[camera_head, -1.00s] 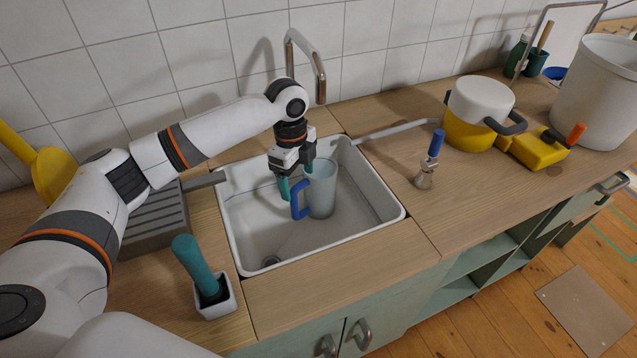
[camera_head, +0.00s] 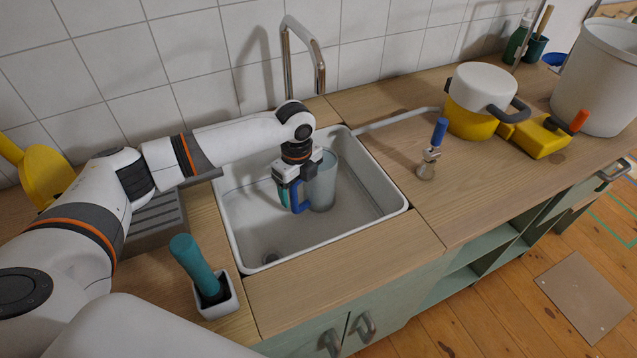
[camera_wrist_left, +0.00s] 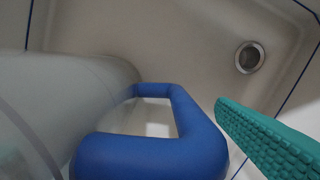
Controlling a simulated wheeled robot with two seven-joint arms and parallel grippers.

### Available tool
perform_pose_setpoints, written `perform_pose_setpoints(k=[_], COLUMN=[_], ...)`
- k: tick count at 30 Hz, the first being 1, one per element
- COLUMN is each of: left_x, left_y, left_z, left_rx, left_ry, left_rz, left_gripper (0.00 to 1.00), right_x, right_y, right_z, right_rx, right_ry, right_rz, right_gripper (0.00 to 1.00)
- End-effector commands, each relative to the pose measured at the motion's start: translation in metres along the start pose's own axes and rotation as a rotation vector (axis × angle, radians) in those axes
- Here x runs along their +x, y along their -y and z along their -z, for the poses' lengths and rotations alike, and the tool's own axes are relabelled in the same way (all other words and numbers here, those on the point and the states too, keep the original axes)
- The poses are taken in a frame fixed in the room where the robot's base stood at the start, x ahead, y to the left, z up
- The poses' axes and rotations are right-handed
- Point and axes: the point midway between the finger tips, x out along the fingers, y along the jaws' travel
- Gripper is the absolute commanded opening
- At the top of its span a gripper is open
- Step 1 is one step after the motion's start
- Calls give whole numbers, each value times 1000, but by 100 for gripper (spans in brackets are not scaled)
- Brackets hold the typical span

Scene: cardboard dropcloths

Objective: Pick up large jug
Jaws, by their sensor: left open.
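The large jug (camera_head: 322,182) is pale, grey-white and translucent, with a blue handle (camera_head: 298,198). It stands upright in the white sink, its handle toward the lower left. My left gripper (camera_head: 291,190) is open, pointing down at the handle, with a teal finger just left of it. In the left wrist view the blue handle (camera_wrist_left: 155,158) is close below the camera, the jug's body (camera_wrist_left: 70,110) fills the left side, and one teal finger shows at right, apart from the handle. The other finger is mostly hidden. My right gripper is not in view.
The sink (camera_head: 262,258) has walls all round and a drain (camera_wrist_left: 250,57) in its floor. A metal faucet (camera_head: 318,65) rises behind it. A teal-handled brush (camera_head: 197,268) in a white holder stands at front left. A yellow-and-white pot (camera_head: 478,100) stands on the right counter.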

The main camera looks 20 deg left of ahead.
Motion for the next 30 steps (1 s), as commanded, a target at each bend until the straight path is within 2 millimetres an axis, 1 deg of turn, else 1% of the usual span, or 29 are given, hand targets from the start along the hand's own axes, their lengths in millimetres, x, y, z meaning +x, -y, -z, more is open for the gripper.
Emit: perform_pose_setpoints(k=[5, 8, 18, 20, 21, 30], left_x=[0, 0, 0, 0, -3, -3], left_y=[0, 0, 0, 0, -2, -2], left_z=[0, 0, 0, 0, 0, 0], left_rx=[0, 0, -1, -1, -1, -1], left_ry=[0, 0, 0, 0, 0, 0], left_rz=[-1, -1, -1, -1, -8, -7], left_gripper=[79, 64, 9, 0, 0, 0], right_x=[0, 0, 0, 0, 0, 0], right_y=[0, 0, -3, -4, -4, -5], right_z=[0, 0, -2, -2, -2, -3], right_rx=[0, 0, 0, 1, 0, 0], right_ry=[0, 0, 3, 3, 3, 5], right_rz=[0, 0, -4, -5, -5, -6], right_gripper=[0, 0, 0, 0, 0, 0])
